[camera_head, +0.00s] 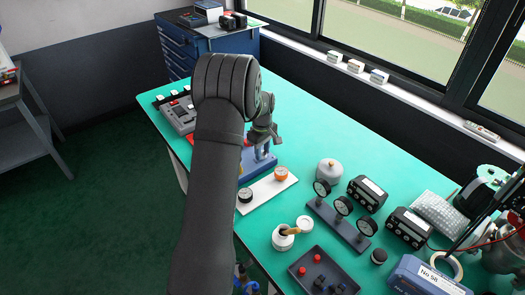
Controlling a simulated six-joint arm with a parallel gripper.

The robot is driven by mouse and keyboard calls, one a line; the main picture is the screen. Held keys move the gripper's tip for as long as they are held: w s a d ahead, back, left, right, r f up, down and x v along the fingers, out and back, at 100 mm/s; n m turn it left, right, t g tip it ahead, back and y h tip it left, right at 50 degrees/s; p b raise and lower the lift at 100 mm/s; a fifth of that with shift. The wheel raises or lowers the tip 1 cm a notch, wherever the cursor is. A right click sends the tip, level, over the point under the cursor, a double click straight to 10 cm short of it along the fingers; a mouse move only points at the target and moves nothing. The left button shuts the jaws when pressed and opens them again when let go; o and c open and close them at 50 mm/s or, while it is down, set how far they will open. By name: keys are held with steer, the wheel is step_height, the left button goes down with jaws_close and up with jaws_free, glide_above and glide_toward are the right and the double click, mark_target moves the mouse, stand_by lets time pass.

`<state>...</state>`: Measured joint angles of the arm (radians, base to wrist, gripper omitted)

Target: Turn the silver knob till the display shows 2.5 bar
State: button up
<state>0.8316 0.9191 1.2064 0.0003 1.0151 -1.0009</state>
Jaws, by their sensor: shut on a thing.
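My gripper (263,147) points down over a blue-based unit (262,168) near the left middle of the green table. Its jaws are shut on a small part at the top of this unit, which I take to be the silver knob. The knob is too small and too covered by the jaws to make out clearly. My dark arm hides the left part of the unit. No display reading can be seen in this view.
A white board (268,191) with a black and an orange knob lies just in front. A gauge stand (340,226), a grey pot (329,170) and black boxes (367,193) stand to the right. A grey panel (178,115) lies left.

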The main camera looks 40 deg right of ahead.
steer(key=shift+m, duration=3.3)
steer(key=shift+r, duration=0.1)
steer(key=o, duration=1)
step_height(320, 180, up, 17)
steer(key=shift+r, duration=0.2)
steer(key=shift+f, duration=0.1)
